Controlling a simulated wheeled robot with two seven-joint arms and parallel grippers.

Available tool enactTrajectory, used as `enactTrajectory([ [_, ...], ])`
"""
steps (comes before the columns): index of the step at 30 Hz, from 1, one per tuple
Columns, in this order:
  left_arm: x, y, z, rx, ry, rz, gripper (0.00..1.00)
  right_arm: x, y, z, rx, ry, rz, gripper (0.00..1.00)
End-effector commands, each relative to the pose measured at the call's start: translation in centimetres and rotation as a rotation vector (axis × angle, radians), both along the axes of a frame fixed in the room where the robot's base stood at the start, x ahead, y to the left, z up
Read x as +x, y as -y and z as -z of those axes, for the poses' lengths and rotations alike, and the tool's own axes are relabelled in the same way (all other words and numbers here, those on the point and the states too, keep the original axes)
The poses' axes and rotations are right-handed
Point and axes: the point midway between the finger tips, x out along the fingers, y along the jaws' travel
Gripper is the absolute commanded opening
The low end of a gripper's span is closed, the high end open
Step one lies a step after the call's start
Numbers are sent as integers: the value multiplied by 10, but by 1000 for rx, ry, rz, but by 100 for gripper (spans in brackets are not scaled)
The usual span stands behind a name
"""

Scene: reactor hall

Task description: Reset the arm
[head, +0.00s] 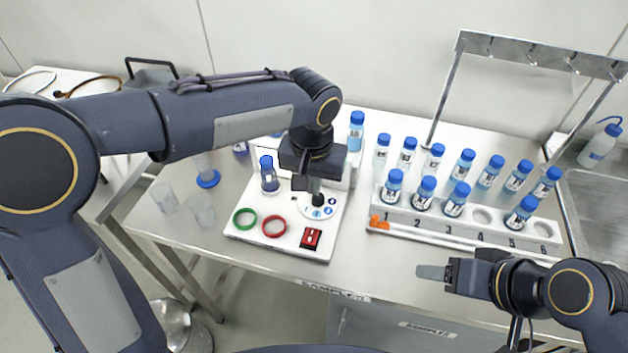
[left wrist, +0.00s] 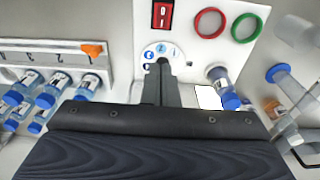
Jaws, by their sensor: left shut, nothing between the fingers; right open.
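My left gripper (head: 316,196) is shut and points down over the dial (head: 330,208) on the white device (head: 285,247). Its fingertips are at or just above the dial's black knob; I cannot tell whether they touch. In the left wrist view the shut fingers (left wrist: 161,68) reach the numbered dial (left wrist: 150,52) and cover part of it. A blue-capped vial (head: 269,174) stands on the device beside my left gripper.
The device bears a green ring (head: 244,218), a red ring (head: 274,227) and a red switch (head: 311,238). A numbered rack (head: 430,219) holds several blue-capped vials, with more behind it. A metal frame (head: 540,52) stands at the back right. Clear cups (head: 165,198) stand left.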

Motion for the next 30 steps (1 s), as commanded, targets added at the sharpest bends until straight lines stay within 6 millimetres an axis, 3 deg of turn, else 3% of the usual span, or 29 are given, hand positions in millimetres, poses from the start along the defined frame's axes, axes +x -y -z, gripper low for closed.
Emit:
enactTrajectory([
  [20,0,-3,-7,-4,0,-4,0,0,0,0,0,0,0,59],
  [23,-4,-21,-14,-28,6,-22,0,0,0,0,0,0,0,59],
  [26,-17,-59,-26,-82,21,-61,0,0,0,0,0,0,0,59],
  [30,-54,-123,-36,-184,60,-137,0,0,0,0,0,0,0,59],
])
